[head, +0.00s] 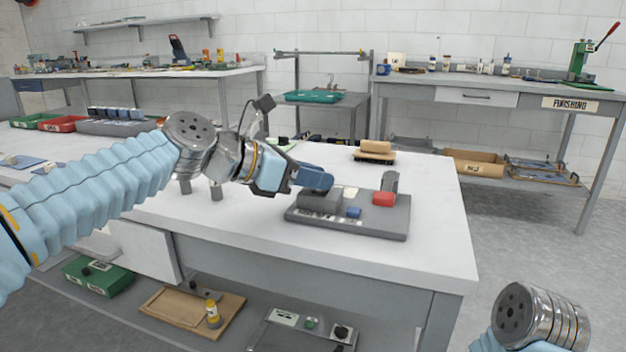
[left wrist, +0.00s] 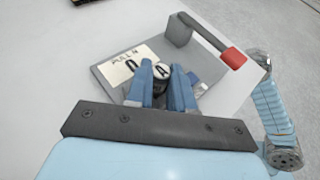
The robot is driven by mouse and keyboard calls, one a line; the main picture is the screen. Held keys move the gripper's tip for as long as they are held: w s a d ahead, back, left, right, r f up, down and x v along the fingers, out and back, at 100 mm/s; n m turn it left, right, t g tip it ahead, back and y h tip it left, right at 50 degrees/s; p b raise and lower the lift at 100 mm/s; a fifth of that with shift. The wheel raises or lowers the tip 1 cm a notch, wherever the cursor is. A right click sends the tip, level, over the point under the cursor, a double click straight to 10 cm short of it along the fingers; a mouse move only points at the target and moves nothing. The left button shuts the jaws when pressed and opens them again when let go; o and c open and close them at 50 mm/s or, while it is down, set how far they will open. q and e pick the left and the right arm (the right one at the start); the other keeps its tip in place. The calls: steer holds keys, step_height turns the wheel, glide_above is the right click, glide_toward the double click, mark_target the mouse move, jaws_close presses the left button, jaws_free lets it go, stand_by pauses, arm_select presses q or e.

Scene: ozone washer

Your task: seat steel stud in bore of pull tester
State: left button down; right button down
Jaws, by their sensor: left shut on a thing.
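The pull tester (head: 375,228) is a grey base plate on the near table, with a dark grey block (head: 320,200), a small blue part (head: 353,212) and a lever with a red grip (head: 384,198). My left gripper (head: 318,178) is over the block. In the left wrist view its blue fingers (left wrist: 162,82) are shut on the steel stud (left wrist: 162,71), whose round pale top bears a letter A. The tester plate (left wrist: 112,72) lies beneath, with a white "PULL N" label. The fingers hide the bore and the stud's lower end, so I cannot tell whether they meet. My right gripper is out of view.
A tan block on a dark base (head: 375,151) stands behind the tester. The white table (head: 440,235) is clear to the tester's right. Red and green bins (head: 60,123) stand at the far left. My right arm shows at the lower right.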

arm_select(q)
steer(key=c, duration=1.4)
jaws_free()
steer(key=shift+f, duration=0.1)
steer(key=o, duration=0.4)
steer(key=shift+r, duration=0.25)
steer(key=v, duration=1.2)
steer(key=shift+p, duration=0.4)
steer(key=shift+s+f, duration=0.15)
